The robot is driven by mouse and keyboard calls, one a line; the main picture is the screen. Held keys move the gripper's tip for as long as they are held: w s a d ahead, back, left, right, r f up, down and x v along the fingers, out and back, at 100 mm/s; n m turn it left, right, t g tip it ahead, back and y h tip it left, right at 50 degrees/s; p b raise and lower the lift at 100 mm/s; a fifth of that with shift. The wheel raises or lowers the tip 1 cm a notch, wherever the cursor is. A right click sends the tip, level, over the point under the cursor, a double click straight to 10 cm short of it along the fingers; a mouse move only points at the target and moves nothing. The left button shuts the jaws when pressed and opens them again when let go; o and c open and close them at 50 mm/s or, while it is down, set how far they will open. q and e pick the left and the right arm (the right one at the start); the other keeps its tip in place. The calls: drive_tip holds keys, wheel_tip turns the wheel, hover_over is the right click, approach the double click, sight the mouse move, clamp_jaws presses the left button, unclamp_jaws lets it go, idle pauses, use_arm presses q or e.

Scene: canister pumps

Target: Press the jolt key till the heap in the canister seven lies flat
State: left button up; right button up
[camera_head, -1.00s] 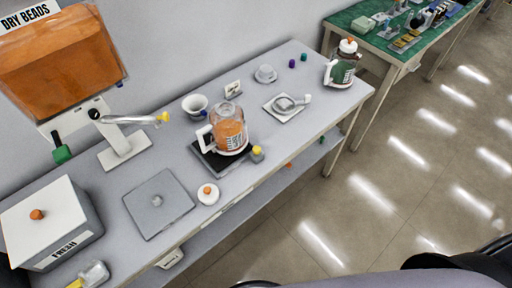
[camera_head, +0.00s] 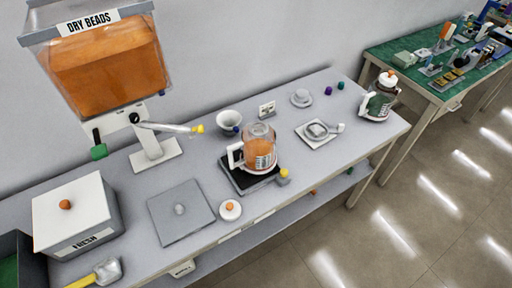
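A clear canister (camera_head: 260,151) with a white handle and orange beads stands on a black plate (camera_head: 232,178) in the middle of the bench. Its label is too small to read, so I cannot tell its number. Whether the top of its beads is heaped or flat is also too small to tell. A yellow key (camera_head: 283,176) sits at the right front corner of the black plate. A second canister (camera_head: 379,100), with dark green contents and an orange-knobbed lid, stands at the bench's right end. Neither of my grippers is in view.
A hopper marked DRY BEADS (camera_head: 108,70) with a yellow-tipped spout stands at the left. A FRESH box (camera_head: 72,205), scoop (camera_head: 106,271), grey square plate (camera_head: 182,222), white lid (camera_head: 230,211), bowl (camera_head: 228,119) and white tray (camera_head: 312,138) share the bench. A green table (camera_head: 425,90) stands beyond.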

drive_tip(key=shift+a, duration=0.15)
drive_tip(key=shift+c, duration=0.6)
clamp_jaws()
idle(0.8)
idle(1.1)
